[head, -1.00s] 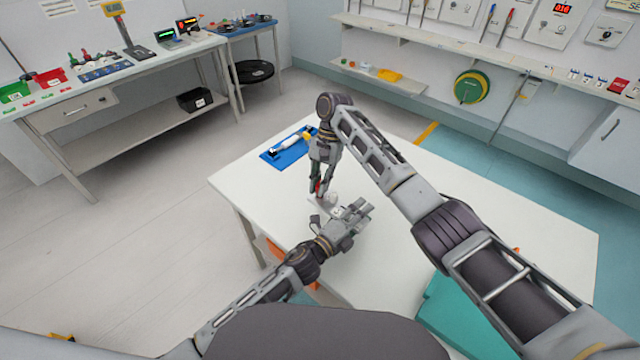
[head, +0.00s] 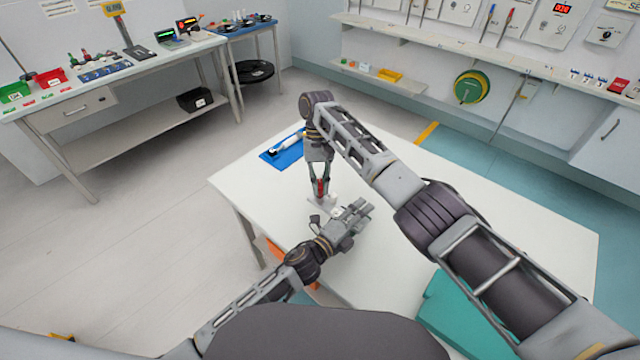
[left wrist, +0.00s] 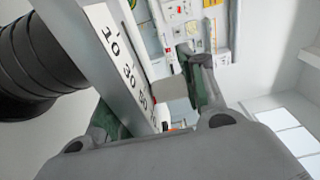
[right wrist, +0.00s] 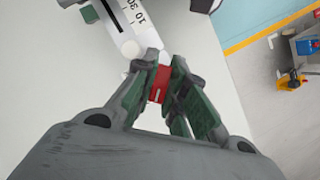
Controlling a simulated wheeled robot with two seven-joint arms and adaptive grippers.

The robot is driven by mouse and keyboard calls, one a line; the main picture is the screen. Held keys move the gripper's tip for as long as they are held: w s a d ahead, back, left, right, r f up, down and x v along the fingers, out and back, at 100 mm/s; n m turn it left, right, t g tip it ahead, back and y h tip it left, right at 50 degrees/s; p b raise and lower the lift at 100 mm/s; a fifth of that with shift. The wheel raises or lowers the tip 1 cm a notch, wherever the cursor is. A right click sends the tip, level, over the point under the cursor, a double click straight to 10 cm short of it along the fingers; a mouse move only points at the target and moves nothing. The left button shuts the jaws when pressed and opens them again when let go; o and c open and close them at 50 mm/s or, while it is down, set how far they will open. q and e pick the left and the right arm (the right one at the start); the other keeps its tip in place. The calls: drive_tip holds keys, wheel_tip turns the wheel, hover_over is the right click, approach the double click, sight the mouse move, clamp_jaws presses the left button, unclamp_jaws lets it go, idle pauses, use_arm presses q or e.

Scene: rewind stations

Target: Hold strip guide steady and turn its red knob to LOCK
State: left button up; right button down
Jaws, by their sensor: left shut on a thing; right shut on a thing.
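The strip guide (head: 318,205) is a pale piece with a printed scale, on the white table, mostly hidden by my grippers in the head view. Its numbered face (left wrist: 122,68) runs between the green-padded fingers of my left gripper (head: 356,210), which is shut on the guide from the near side. The red knob (right wrist: 160,84) sits at one end of the scale. My right gripper (head: 321,188) points down and is shut on the knob, with a green pad on each side. The LOCK mark is not readable, so I cannot tell the knob's setting.
The white table (head: 450,230) is mostly clear to the right. A blue mat (head: 276,157) with a white-and-black tool lies at its far left corner. A teal box (head: 455,310) is at the near right edge. My right arm crosses above the table.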

idle(0.4)
drive_tip(key=c, duration=1.5)
unclamp_jaws()
drive_tip(key=shift+o, duration=0.2)
drive_tip(key=shift+r, duration=0.15)
drive_tip(key=v, duration=0.7)
drive_tip(key=shift+r, duration=0.15)
use_arm(q)
drive_tip(key=o, duration=1.3)
use_arm(e)
drive_tip(key=shift+w, duration=0.1)
use_arm(q)
drive_tip(key=shift+o, duration=0.2)
drive_tip(key=shift+a, duration=0.1)
